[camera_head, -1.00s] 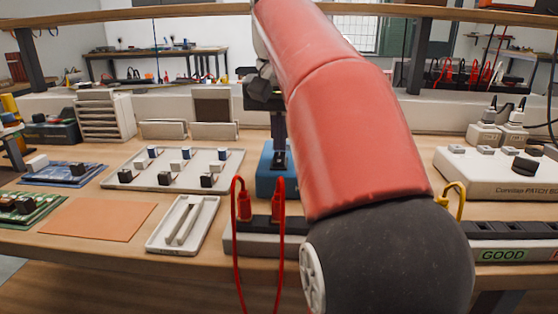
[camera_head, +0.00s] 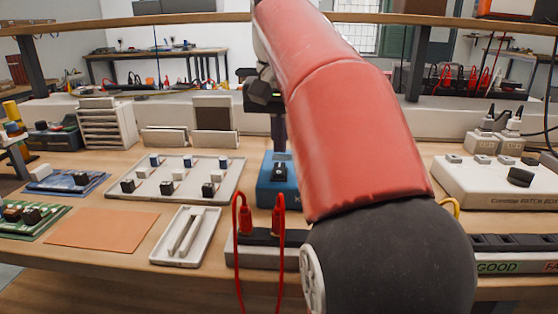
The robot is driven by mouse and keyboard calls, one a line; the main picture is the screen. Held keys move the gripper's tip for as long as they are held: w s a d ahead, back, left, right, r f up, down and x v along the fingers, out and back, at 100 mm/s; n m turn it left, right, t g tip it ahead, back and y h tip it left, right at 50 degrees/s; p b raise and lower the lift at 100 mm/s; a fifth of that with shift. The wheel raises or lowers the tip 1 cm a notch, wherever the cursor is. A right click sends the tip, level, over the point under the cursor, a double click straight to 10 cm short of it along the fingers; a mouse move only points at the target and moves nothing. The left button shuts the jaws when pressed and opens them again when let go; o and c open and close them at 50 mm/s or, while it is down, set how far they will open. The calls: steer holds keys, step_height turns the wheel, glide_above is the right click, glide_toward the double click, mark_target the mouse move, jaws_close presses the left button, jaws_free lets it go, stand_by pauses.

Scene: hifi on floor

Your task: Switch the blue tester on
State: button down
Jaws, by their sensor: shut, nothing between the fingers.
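The blue tester (camera_head: 267,191) stands on the bench near the middle of the picture, its right part hidden behind my red arm. A small dark piece shows on its top face, and I cannot tell the switch's position. My gripper (camera_head: 279,158) points down directly over the tester, shut and empty, with its tips at or just above the top. I cannot tell whether they touch it.
In front of the tester is a grey strip (camera_head: 258,258) with red plugs and looping red leads (camera_head: 237,270). To the left are a white tray of switches (camera_head: 135,172), a tweezers tray (camera_head: 160,254) and an orange mat (camera_head: 75,238). A white patch box (camera_head: 470,190) stands right.

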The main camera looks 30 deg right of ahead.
mark_target(279, 165)
step_height(279, 165, up, 3)
steer(key=shift+f+p, duration=0.2)
steer(key=shift+p, duration=0.8)
steer(key=shift+r+b, duration=0.3)
steer(key=shift+r, duration=0.55)
